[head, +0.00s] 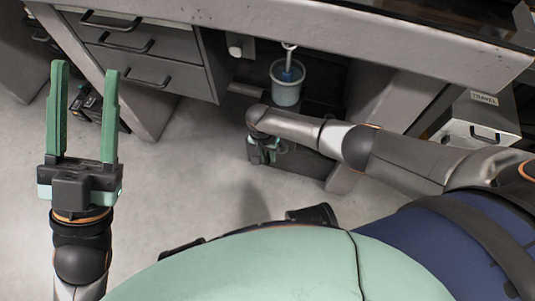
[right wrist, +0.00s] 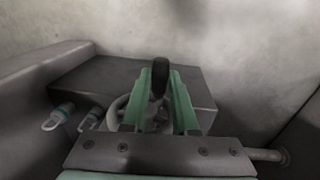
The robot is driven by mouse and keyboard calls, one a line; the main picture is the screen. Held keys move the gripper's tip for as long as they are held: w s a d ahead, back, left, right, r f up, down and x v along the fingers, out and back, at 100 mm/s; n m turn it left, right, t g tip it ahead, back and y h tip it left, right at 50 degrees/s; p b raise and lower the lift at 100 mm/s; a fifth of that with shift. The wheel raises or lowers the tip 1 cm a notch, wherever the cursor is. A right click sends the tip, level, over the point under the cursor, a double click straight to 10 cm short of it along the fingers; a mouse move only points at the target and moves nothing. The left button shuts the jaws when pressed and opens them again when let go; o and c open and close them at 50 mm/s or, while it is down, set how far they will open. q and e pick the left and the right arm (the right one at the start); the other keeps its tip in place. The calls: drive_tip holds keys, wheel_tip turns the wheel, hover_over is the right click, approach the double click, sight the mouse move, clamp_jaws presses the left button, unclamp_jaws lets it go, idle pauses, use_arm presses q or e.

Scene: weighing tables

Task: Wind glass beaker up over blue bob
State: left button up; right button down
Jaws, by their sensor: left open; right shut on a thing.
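The glass beaker (head: 286,95) stands upright under the table edge, on a dark stand. The blue bob (head: 288,74) hangs from a pale hook and shows at the beaker's mouth; I cannot tell how deep it sits. My right gripper (head: 265,153) is low beside the dark stand, partly hidden by my own arm. In the right wrist view its green fingers are shut on a black crank knob (right wrist: 160,76). A grey curved crank part (right wrist: 119,110) shows behind the fingers. My left gripper (head: 84,72) is open and empty at the left, away from the beaker.
The grey table (head: 400,45) overhangs the beaker. Drawers (head: 150,70) stand at upper left. A box marked TRAVEL (head: 482,118) is at right. In the right wrist view, a dark block (right wrist: 90,78) lies behind the fingers. The floor (head: 180,180) is clear in the middle.

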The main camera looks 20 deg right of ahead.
drive_tip(key=shift+r+y+p, duration=0.15)
drive_tip(key=shift+y+p, duration=0.15)
drive_tip(key=shift+p, duration=0.25)
drive_tip(key=y+p, duration=0.1)
drive_tip(key=t+y+p, duration=0.1)
drive_tip(key=p, duration=0.1)
drive_tip(key=shift+s+r+t, duration=0.1)
drive_tip(key=shift+r+t, duration=0.15)
drive_tip(key=shift+t, duration=0.05)
drive_tip(key=shift+t+y+p, duration=0.4)
drive_tip(key=shift+t+y, duration=0.1)
drive_tip(key=shift+y, duration=0.2)
drive_tip(key=shift+t+y+b, duration=0.3)
drive_tip(key=shift+t+y, duration=0.2)
drive_tip(key=shift+y, duration=0.2)
drive_tip(key=shift+b, duration=0.35)
drive_tip(key=shift+t+y+b, duration=0.6)
drive_tip(key=shift+y+b, duration=0.35)
drive_tip(key=shift+y, duration=0.05)
drive_tip(key=shift+r+t+y+b, duration=0.3)
drive_tip(key=shift+y+b, duration=0.1)
drive_tip(key=shift+b, duration=0.1)
drive_tip(key=shift+a, duration=0.1)
